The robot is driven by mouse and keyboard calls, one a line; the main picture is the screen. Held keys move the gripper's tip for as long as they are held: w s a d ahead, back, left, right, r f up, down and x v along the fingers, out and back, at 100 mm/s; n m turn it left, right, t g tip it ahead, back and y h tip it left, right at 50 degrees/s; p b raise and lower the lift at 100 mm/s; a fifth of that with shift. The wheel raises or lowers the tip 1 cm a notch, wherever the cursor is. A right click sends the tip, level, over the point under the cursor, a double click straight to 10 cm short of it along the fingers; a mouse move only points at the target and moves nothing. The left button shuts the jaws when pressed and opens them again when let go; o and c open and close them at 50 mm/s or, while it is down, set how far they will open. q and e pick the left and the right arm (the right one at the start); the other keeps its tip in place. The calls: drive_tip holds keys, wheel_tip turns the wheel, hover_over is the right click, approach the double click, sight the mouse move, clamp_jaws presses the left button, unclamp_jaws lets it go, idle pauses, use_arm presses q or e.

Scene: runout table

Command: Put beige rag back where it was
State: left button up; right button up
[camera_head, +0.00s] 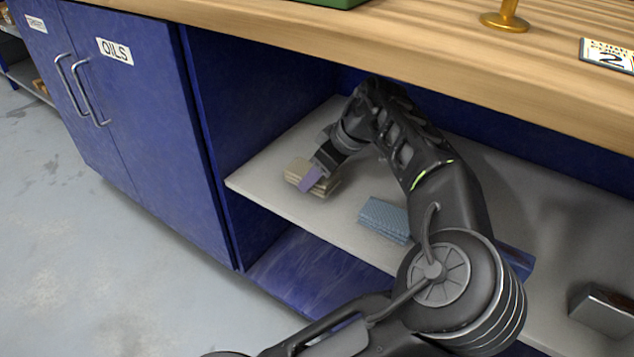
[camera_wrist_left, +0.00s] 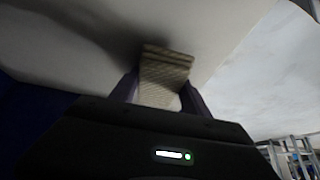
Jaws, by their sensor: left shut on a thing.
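The beige rag (camera_head: 297,171), folded in layers, is at the left part of the grey shelf (camera_head: 268,180) under the table. My left gripper (camera_head: 316,181) is shut on it, with a purple finger across its near side. The left wrist view shows the rag (camera_wrist_left: 166,72) between the two fingers (camera_wrist_left: 160,95). The rag is low at the shelf; I cannot tell whether its underside touches. My right gripper is not in view.
A folded blue rag (camera_head: 384,218) lies on the shelf right of the beige one. A metal block (camera_head: 603,311) is far right. A blue cabinet wall (camera_head: 225,110) bounds the left, and the wooden tabletop (camera_head: 400,45) overhangs my arm.

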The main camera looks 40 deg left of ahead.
use_arm(q)
drive_tip(key=shift+f, duration=0.65)
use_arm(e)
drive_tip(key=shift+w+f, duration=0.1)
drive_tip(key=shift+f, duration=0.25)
use_arm(q)
drive_tip(key=shift+f, duration=0.55)
drive_tip(key=o, duration=0.9)
drive_tip(key=shift+c, duration=0.2)
drive_tip(key=o, duration=0.5)
drive_tip(key=shift+s+d+f, duration=0.1)
drive_tip(key=shift+s+f, duration=0.05)
drive_tip(key=shift+f, duration=0.05)
drive_tip(key=shift+c, duration=0.2)
drive_tip(key=shift+r, duration=0.1)
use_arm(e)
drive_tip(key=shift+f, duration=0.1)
